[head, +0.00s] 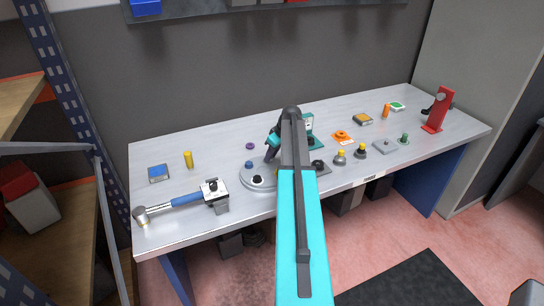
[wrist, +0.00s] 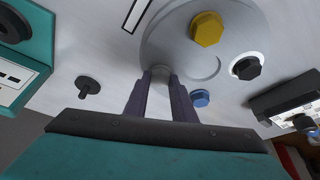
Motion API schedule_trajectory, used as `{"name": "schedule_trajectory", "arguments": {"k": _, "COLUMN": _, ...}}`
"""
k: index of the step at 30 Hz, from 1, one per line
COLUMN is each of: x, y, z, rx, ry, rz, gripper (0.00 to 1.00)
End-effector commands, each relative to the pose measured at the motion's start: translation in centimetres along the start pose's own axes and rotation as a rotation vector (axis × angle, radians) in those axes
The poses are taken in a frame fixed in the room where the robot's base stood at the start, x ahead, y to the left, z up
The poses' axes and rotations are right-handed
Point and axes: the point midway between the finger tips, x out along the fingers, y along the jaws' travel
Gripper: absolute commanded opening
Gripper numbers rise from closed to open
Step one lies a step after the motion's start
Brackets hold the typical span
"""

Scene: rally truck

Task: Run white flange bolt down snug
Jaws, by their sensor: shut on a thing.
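A round grey plate (head: 244,183) lies on the bench in the head view, and the wrist view shows it close up (wrist: 165,35). My gripper (wrist: 162,76) has its two dark fingers shut on a pale, whitish piece (wrist: 161,71) at the plate's edge. It looks like the white flange bolt, but the fingers cover most of it. How deep it sits I cannot tell. In the head view my arm hides part of the plate.
A dark stemmed piece (wrist: 88,86) lies near my fingers. Several small parts and a red stand (head: 438,110) occupy the bench's right side.

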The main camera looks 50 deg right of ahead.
Motion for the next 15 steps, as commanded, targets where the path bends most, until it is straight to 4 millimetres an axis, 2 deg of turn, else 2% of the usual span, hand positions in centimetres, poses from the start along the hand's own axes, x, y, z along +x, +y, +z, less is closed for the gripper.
{"name": "schedule_trajectory", "arguments": {"k": 15, "x": 0.4, "y": -0.54, "z": 0.25, "rx": 0.329, "ry": -0.004, "rz": 0.136, "gripper": 0.01}}
